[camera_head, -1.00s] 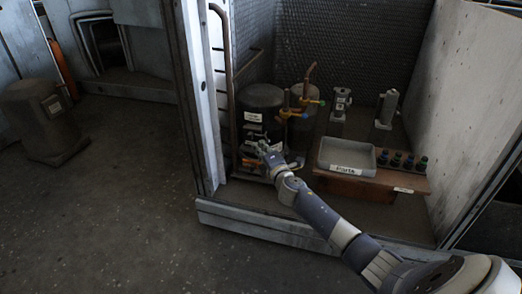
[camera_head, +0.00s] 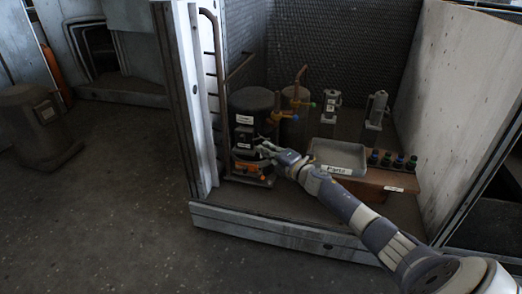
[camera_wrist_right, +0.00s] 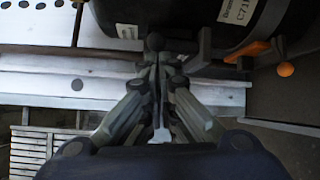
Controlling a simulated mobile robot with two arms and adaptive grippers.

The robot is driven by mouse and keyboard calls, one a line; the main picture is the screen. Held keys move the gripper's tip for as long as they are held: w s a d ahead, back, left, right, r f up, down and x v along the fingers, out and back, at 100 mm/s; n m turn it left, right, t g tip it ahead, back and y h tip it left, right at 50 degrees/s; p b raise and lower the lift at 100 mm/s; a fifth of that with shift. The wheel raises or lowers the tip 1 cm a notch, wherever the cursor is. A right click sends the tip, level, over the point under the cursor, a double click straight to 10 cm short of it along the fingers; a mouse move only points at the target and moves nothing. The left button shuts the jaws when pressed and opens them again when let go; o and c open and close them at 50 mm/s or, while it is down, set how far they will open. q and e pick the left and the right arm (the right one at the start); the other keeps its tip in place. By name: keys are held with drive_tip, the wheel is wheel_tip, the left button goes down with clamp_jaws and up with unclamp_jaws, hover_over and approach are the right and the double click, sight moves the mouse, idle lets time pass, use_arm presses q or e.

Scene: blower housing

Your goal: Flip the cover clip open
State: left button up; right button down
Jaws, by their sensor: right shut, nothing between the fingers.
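A dark cylindrical housing (camera_head: 250,103) with white labels stands at the left of the bay in the head view. My right gripper (camera_head: 262,151) is at the lower front of the housing. In the wrist view its fingers (camera_wrist_right: 160,72) are shut with nothing between them, close to a small black knob (camera_wrist_right: 155,42). A brown bracket (camera_wrist_right: 225,50) and an orange-tipped part (camera_wrist_right: 285,69) sit right of the fingers. I cannot tell which part is the cover clip. My left gripper is out of view.
A grey tray (camera_head: 338,168) and a wooden block (camera_head: 385,182) with several dark bottles stand right of the housing. Pipes with a yellow-orange valve (camera_head: 284,115) rise beside it. A metal side wall (camera_head: 178,100) bounds the bay at left. A low sill (camera_head: 270,229) runs along the front.

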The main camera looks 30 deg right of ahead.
drive_tip(key=shift+s+d, duration=0.2)
drive_tip(key=shift+d, duration=0.95)
drive_tip(key=s+d, duration=0.1)
drive_tip(key=s, duration=1.1)
drive_tip(key=shift+r, duration=0.4)
